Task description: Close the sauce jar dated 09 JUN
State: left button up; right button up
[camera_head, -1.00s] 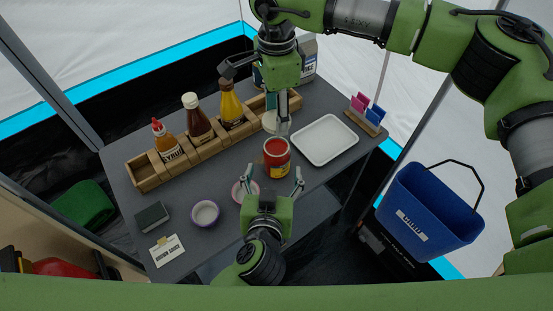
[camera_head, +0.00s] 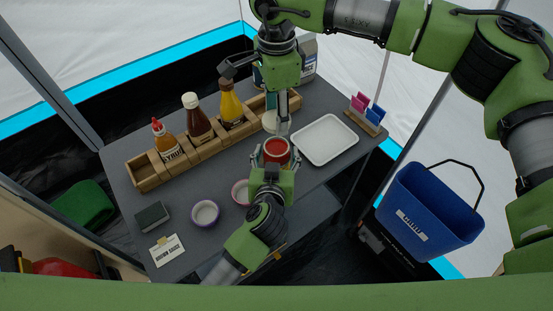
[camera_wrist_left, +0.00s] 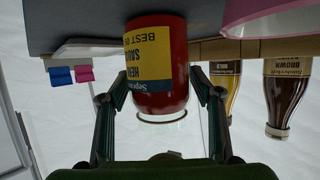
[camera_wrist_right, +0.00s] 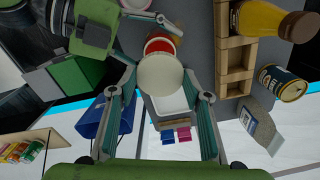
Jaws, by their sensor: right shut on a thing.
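The red sauce jar (camera_head: 277,149) stands open on the dark table, its red contents showing from above. In the left wrist view the jar (camera_wrist_left: 160,75) has a yellow and blue label; its date is not legible. My left gripper (camera_head: 273,163) has its fingers on either side of the jar, with a gap visible, so it is open around it. My right gripper (camera_head: 282,122) is above and behind the jar, shut on a round cream lid (camera_wrist_right: 160,80). In the right wrist view the lid partly covers the jar (camera_wrist_right: 161,46).
A wooden rack (camera_head: 148,173) holds several sauce bottles at the back left. A white tray (camera_head: 325,140) lies right of the jar, near a card holder (camera_head: 365,122). A purple-rimmed bowl (camera_head: 205,213) and a pink bowl (camera_head: 239,192) stand left. A blue bin (camera_head: 430,213) is off the table.

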pick_arm(q)
jog(key=c, duration=1.1)
jog(key=shift+c, duration=0.2)
pick_arm(e)
jog(key=shift+f, duration=2.45)
jog(key=shift+f, duration=0.9)
jog(key=shift+f, duration=0.6)
